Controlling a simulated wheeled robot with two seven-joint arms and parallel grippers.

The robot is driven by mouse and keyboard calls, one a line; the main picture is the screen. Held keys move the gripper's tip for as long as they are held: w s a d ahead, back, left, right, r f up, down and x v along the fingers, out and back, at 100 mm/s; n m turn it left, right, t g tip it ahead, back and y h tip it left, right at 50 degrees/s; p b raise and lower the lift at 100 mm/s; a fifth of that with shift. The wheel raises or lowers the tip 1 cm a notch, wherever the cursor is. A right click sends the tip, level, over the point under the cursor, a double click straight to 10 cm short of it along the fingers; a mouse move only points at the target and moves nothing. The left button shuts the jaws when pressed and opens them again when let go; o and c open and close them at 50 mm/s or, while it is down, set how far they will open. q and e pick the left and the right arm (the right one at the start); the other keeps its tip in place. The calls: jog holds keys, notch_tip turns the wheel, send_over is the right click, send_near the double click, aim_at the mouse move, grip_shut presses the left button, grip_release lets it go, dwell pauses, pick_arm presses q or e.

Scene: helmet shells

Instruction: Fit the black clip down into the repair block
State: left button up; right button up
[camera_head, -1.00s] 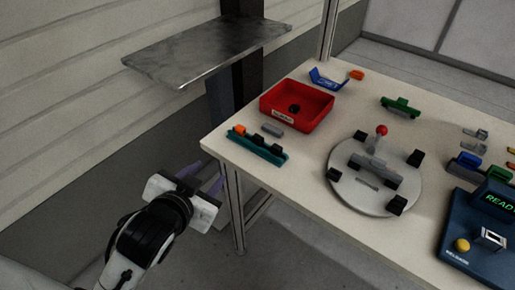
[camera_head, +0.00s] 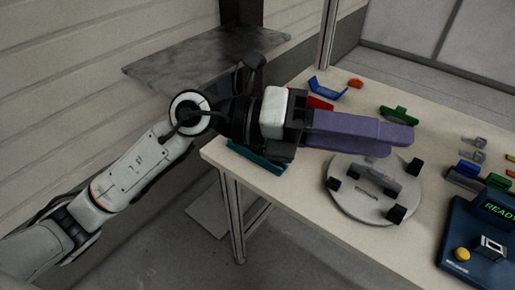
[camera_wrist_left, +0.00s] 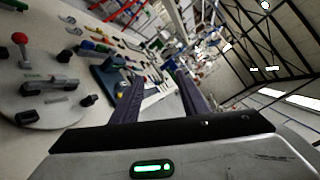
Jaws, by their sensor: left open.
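My left gripper (camera_head: 402,142), with long purple fingers, reaches over the table, above the far part of the round grey plate (camera_head: 350,205). Its fingers stand apart and empty in the left wrist view (camera_wrist_left: 158,78). A grey block (camera_head: 383,180), likely the repair block, sits on the plate, partly covered by the fingers; it also shows in the left wrist view (camera_wrist_left: 50,86). The teal rack (camera_head: 250,158) is mostly hidden behind my gripper, and I cannot make out the black clip on it. My right gripper is not in view.
A red tray (camera_head: 320,103) is mostly hidden behind my gripper. A red-knobbed lever (camera_wrist_left: 21,40) stands on the plate, ringed by black blocks. A green part (camera_head: 400,115) lies beyond. A blue device (camera_head: 472,240) with a lit display stands at the right.

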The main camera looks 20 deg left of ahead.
pick_arm(q)
notch_tip(320, 180, down, 5)
jog(key=w+a+m+y, duration=0.1)
jog(key=w+a+y, duration=0.1)
jog(key=y, duration=0.2)
jog(key=n+t+y, duration=0.2)
jog(key=y, duration=0.9)
send_near(257, 150)
jog(key=shift+y, duration=0.4)
jog(key=shift+w+d+r+x, duration=0.1)
jog(key=shift+w+x, duration=0.05)
jog(key=shift+x, duration=1.2)
jog(key=shift+w+d+r+x, duration=0.1)
jog(key=shift+w+x, duration=0.1)
jog(key=shift+x, duration=1.1)
jog(key=shift+w+r+x, duration=0.1)
jog(key=shift+w+x, duration=0.05)
jog(key=shift+x, duration=1.2)
grip_shut()
